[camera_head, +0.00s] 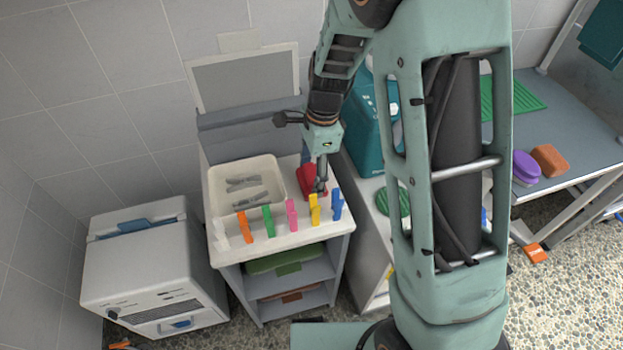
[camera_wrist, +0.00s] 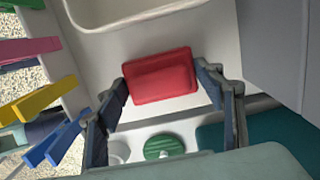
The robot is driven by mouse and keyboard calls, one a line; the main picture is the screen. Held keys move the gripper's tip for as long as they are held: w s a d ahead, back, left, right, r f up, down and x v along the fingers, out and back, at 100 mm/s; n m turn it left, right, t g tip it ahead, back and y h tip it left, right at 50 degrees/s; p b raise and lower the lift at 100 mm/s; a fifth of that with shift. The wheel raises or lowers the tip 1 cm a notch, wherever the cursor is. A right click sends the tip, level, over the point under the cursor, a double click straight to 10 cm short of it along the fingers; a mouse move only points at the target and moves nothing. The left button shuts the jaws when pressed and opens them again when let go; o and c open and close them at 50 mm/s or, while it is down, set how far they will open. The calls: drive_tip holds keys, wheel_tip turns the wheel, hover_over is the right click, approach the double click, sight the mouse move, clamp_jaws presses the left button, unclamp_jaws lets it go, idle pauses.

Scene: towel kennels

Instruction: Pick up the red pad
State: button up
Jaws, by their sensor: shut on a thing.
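The red pad (camera_wrist: 160,76) is a small rounded block. In the wrist view it lies between the two fingers of my gripper (camera_wrist: 168,88), which touch or nearly touch its left and right ends. In the head view the red pad (camera_head: 307,180) is on or just above the white cart top, right of the white tray, partly hidden by my gripper (camera_head: 321,186). My gripper points down and is shut on the pad. I cannot tell whether the pad is clear of the surface.
Several coloured clips (camera_head: 267,219) stand along the front edge of the white cart top (camera_head: 228,252). The white tray (camera_head: 277,180) holds grey tools. A teal box (camera_head: 367,125) and a green round pad (camera_head: 382,201) are to the right. A white cabinet (camera_head: 140,268) stands left.

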sight(312, 172)
drive_tip(key=shift+s, duration=0.1)
drive_tip(key=shift+c, duration=0.2)
wheel_tip(312, 172, up, 10)
drive_tip(key=shift+p, duration=1.05)
drive_tip(key=o, duration=0.5)
drive_tip(key=c, duration=0.4)
